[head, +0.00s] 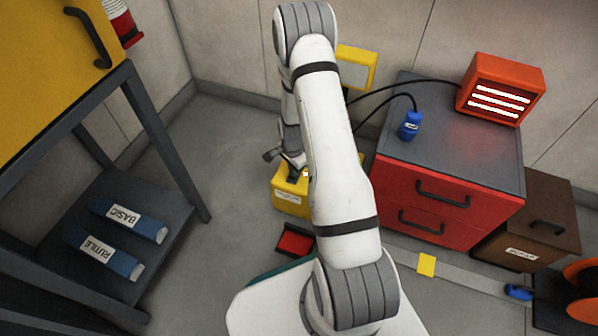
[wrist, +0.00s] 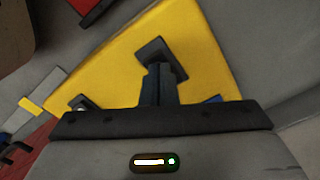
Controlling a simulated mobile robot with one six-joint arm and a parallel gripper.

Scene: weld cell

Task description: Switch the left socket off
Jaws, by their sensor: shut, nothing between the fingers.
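A yellow box (head: 291,201) with a pale label stands on the floor, partly hidden by my arm in the head view. My gripper (head: 292,170) is over its top. In the wrist view the box's yellow top (wrist: 205,60) fills the middle, and the shut, empty fingers (wrist: 161,60) are in front of it. A dark fitting (wrist: 80,103) and a small blue part (wrist: 213,99) show at its near edge, mostly hidden by my gripper. I cannot make out which is the left socket or its switch position.
A red cabinet (head: 425,188) at the right carries a glowing orange heater (head: 502,88) and a blue plug-like item (head: 410,125); their black cables run behind my arm. A yellow wall panel (head: 356,66) is partly hidden. A red tray (head: 295,241) lies on the floor.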

